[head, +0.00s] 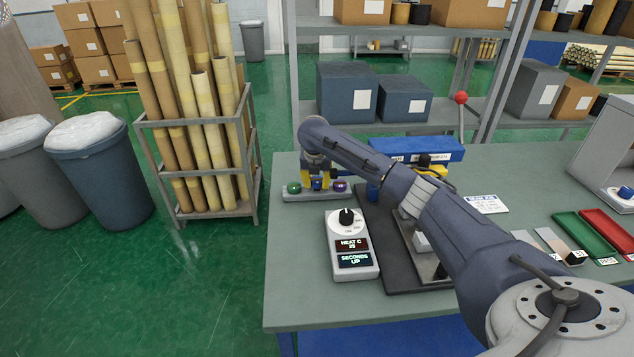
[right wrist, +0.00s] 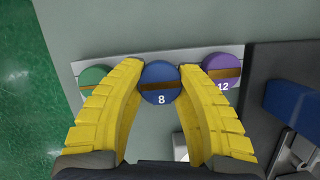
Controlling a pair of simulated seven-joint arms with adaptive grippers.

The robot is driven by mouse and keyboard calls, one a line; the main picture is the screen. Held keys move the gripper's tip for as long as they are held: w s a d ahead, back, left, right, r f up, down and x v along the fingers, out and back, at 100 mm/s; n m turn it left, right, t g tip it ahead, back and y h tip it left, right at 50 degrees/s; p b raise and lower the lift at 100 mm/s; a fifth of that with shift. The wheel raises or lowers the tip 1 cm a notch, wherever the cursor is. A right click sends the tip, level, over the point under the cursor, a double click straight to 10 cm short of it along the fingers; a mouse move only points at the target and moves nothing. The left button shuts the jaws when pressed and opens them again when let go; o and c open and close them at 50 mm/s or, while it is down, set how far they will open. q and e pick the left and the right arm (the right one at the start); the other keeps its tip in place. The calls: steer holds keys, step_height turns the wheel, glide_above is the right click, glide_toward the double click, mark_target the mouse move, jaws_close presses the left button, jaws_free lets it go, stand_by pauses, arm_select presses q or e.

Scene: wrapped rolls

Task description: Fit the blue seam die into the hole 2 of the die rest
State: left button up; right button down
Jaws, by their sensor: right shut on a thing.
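The blue seam die (head: 317,184), marked 8, is between the yellow fingers of my right gripper (head: 319,183), which is shut on it. In the right wrist view the blue die (right wrist: 160,76) shows its round face with a brown bar across it. The die rest (head: 300,197) is a pale strip at the table's left end; its edge also shows in the right wrist view (right wrist: 122,61). The blue die covers its middle position. I cannot tell whether the die is seated or just above. My left gripper is not in view.
A green die (head: 294,188) and a purple die (head: 340,186) flank the blue one closely on the rest. A heat controller (head: 353,262) stands in front. A dark machine with a blue block (head: 415,149) is to the right. Green floor lies beyond the table's left edge.

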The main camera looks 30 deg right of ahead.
steer(key=shift+f, duration=0.15)
steer(key=shift+f, duration=0.6)
steer(key=c, duration=0.9)
jaws_free()
steer(key=v, duration=1.2)
steer(key=shift+a, duration=0.1)
